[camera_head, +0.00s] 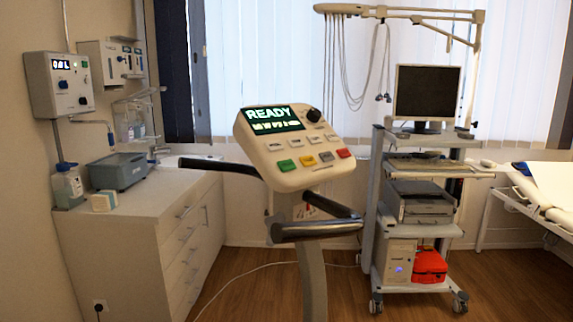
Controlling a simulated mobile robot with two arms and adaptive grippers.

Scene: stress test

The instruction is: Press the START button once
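A cream console (300,178) on a post stands in the middle of the camera_head view, tilted. Its dark screen (272,118) reads READY in large letters, with smaller symbols below. A black round knob (314,115) sits to the right of the screen. Below the screen is a row of small pale buttons (275,147). The lower row has a green button (286,166), a yellow button (307,161), a grey button (326,157) and a red button (344,153). The button labels are too small to read, so I cannot tell which says START. Neither gripper shows.
Dark handlebars (222,166) and a grey padded bar (318,231) surround the console post. A white cabinet (135,225) stands left, a wheeled equipment cart (418,233) right, and a bed (535,195) at far right. A pale cable (245,276) crosses the open wooden floor.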

